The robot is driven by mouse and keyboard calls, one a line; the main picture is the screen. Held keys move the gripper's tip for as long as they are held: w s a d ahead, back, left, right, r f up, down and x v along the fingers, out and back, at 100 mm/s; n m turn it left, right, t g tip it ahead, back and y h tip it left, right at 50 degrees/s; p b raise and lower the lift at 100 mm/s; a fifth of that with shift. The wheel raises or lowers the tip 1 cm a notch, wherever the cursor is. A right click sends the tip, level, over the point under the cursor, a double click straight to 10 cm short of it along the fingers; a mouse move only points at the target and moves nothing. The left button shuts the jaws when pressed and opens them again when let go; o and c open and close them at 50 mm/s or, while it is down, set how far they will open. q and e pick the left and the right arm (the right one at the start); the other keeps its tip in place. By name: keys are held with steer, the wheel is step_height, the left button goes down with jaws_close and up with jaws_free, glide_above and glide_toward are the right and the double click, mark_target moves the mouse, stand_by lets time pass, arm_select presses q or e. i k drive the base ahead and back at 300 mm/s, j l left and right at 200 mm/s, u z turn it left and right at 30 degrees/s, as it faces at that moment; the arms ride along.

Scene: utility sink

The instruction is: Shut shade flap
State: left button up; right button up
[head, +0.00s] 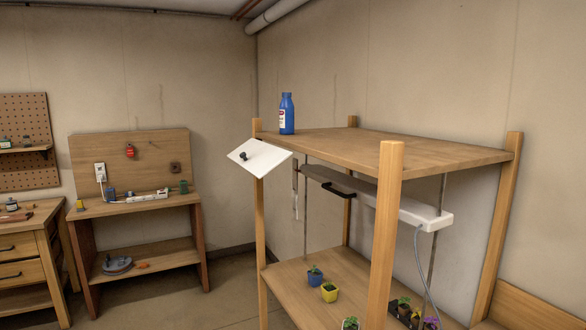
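The shade flap looks to be the white panel (264,160) with a small dark knob (243,156). It sits at the left end of the wooden shelf rack, just below the top board (420,150). It is tilted outward, away from the rack's end, so it stands open. Neither of my grippers is in view.
A blue bottle (287,115) stands on the top board near the flap. A white lamp bar (400,203) with a dark handle (338,190) hangs under the board. Small potted plants (329,292) stand on the lower shelf. A workbench (135,206) is at left, with floor between.

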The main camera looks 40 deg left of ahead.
mark_target(258, 156)
steer(key=u, duration=1.35)
